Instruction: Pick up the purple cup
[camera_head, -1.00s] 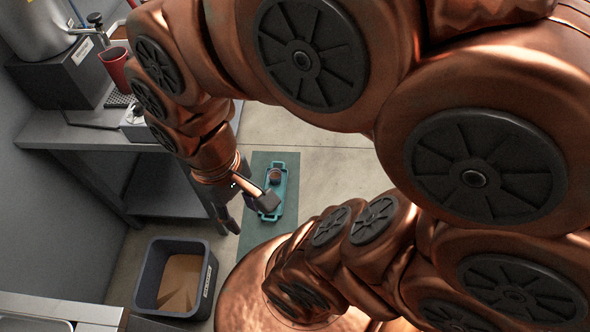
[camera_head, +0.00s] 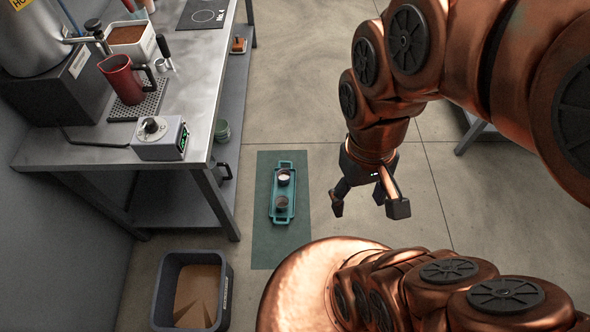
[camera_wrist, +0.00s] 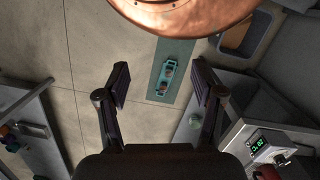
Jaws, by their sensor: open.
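No cup that I can make out as purple shows in these frames. Two small cups stand upright on a teal tray on the floor: a far one with a pale rim (camera_head: 284,177) and a near brownish one (camera_head: 281,203). Their exact colours are hard to tell. My gripper (camera_head: 368,207) is open and empty, in the air to the right of the tray. In the wrist view my gripper (camera_wrist: 160,75) has its fingers wide apart, with the tray (camera_wrist: 163,91) far below between them.
The teal tray (camera_head: 275,189) lies on a dark green mat (camera_head: 265,247). A dark bin (camera_head: 228,270) stands below. Floor right of the mat is clear.

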